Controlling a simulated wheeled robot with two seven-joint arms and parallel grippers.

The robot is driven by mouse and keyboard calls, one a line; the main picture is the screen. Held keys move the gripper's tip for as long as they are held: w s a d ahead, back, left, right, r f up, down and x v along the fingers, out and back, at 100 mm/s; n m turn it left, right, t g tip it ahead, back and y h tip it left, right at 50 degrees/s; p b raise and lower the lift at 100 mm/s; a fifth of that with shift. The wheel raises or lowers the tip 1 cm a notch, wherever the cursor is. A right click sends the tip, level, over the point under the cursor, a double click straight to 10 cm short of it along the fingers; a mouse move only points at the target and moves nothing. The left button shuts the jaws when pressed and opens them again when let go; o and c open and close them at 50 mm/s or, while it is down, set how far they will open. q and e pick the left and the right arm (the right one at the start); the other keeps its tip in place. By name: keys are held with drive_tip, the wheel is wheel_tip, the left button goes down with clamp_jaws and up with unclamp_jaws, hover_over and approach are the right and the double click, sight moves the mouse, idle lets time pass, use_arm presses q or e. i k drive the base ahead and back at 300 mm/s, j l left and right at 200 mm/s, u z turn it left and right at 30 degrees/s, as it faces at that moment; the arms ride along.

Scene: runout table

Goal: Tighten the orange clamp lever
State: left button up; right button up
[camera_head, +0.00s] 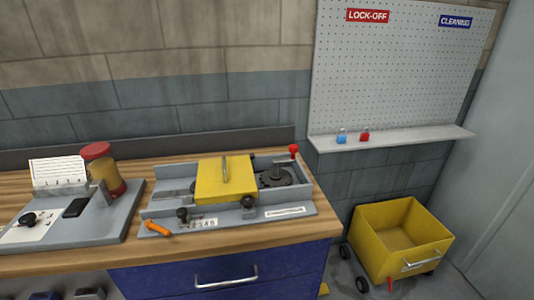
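The orange clamp lever (157,229) is at the front left corner of a grey fixture (270,213) on the wooden table. It slants down to the right, and its upper left end is at the fixture's front edge. A yellow block or cover (225,180) with an upright handle sits across the middle of the fixture. Neither of my grippers shows in the head view.
Left of the fixture stands a grey tray (115,222) with a red-lidded jar (104,168), a card and a small black object. A red-knobbed lever (294,150) rises at the fixture's back right. A yellow wheeled bin (375,243) stands on the floor at right. A pegboard (400,70) hangs above.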

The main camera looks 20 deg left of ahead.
sight(150, 226)
drive_tip(key=j+u, duration=0.15)
drive_tip(key=u, duration=1.35)
drive_tip(key=l+z, duration=0.35)
drive_tip(key=l, duration=1.15)
